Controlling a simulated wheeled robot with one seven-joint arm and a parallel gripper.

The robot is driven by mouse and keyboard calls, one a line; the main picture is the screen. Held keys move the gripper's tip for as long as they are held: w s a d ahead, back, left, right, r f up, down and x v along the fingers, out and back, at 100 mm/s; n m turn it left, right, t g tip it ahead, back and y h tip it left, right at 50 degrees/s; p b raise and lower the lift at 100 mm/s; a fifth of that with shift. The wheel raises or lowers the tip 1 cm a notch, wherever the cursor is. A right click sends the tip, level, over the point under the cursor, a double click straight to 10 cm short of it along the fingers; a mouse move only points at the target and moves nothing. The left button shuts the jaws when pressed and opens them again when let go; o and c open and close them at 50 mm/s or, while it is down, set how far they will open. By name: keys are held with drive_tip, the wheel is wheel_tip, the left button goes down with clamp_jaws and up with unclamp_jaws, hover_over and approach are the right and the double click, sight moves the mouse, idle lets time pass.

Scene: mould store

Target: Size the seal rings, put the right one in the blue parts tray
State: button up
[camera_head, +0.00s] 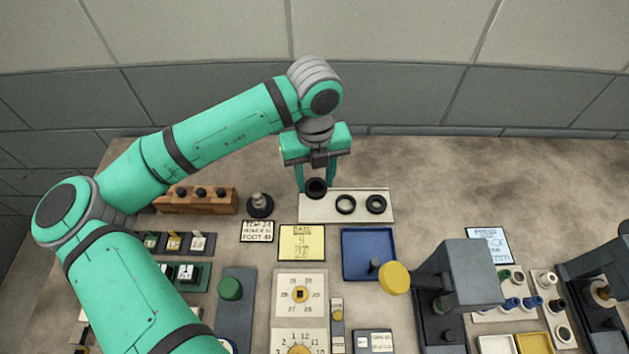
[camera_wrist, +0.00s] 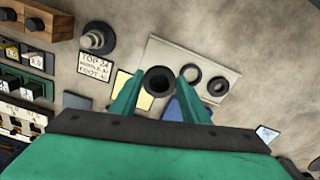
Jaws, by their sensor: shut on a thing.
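My gripper (camera_head: 315,180) is shut on a black seal ring (camera_head: 316,187), which appears held slightly above the back left of a pale board (camera_head: 360,214). The wrist view shows this ring (camera_wrist: 158,81) between the two green fingers. Two other dark rings, a middle one (camera_head: 345,204) and a right one (camera_head: 376,204), lie on the board. A stepped grey gauge post (camera_head: 259,202) on a dark round base stands left of the board, with a small printed card (camera_head: 257,231) in front. The blue parts tray (camera_head: 350,269) is in front of the board and looks empty.
A yellow card (camera_head: 302,242) lies left of the tray. A yellow round knob (camera_head: 394,278) overhangs the tray's front right corner beside a grey press-like block (camera_head: 458,275). A wooden block with pegs (camera_head: 197,200) stands at left. The back right of the bench is clear.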

sight(314, 204)
drive_tip(key=f+m, duration=0.2)
drive_tip(key=shift+w+f+m, duration=0.35)
drive_tip(key=shift+m, duration=0.05)
drive_tip(key=shift+a+f, duration=0.1)
drive_tip(key=shift+f, duration=2.45)
drive_tip(key=shift+f, duration=0.5)
idle(0.3)
drive_tip(key=o, duration=1.6)
drive_tip(key=shift+w, duration=0.1)
